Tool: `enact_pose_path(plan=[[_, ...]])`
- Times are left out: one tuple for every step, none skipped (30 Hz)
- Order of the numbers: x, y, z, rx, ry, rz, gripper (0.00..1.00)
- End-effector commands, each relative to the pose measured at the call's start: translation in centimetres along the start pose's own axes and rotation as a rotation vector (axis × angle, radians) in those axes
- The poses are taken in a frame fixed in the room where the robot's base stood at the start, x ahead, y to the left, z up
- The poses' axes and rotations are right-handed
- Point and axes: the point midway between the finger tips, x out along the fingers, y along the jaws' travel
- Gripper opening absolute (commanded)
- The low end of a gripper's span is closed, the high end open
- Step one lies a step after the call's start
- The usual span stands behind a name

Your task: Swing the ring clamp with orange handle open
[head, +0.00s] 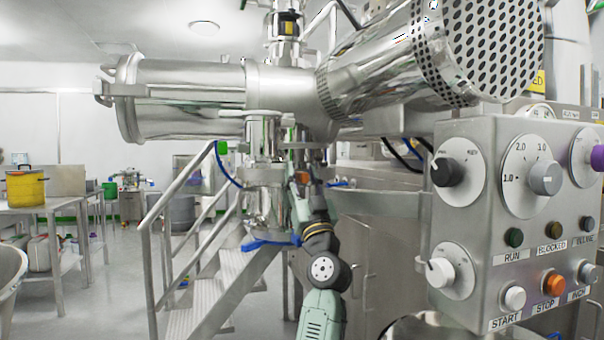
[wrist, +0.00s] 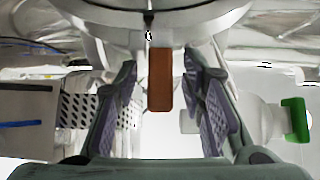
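The orange handle (wrist: 160,80) of the ring clamp hangs between the two fingers of my gripper (wrist: 163,105) in the wrist view. The fingers stand apart, with a gap on each side of the handle, and do not touch it. The metal ring clamp (wrist: 110,29) curves across the top of that view. In the head view my gripper (head: 299,178) is raised in front of the vertical steel pipe, and a small bit of the orange handle (head: 303,174) shows beside it. Most of the clamp is hidden there by my arm.
A control panel (head: 480,290) with knobs and buttons fills the right of the head view. Metal stairs with a railing (head: 150,260) stand left of my arm. A large steel cylinder (head: 190,95) reaches left above. A blue-handled clamp (head: 262,243) sits lower on the pipe.

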Motion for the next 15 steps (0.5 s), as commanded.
enact_pose_path(plan=[[0.13,-0.02,-0.02,0.001,0.000,0.000,0.37],[0.15,-0.02,-0.01,0.001,0.000,0.000,0.37],[0.15,-0.02,0.01,0.000,0.000,0.000,0.37],[0.14,-0.02,0.01,0.000,0.000,0.000,0.37],[0.13,-0.02,0.01,0.000,0.000,0.000,0.37],[0.13,-0.02,0.01,0.000,0.001,0.000,0.37],[0.12,-0.02,0.01,0.000,0.000,0.000,0.37],[0.12,-0.02,0.01,0.000,0.000,0.000,0.37],[0.12,-0.02,0.00,0.000,0.001,0.000,0.34],[0.12,-0.02,0.00,0.000,0.001,0.000,0.32],[0.12,-0.02,0.00,0.000,0.000,0.000,0.30],[0.12,-0.02,0.00,0.000,0.001,0.000,0.27],[0.11,-0.02,0.00,0.000,0.000,0.000,0.25],[0.11,-0.02,0.00,0.000,0.000,0.000,0.23],[0.11,-0.02,0.00,0.000,0.000,0.000,0.21]])
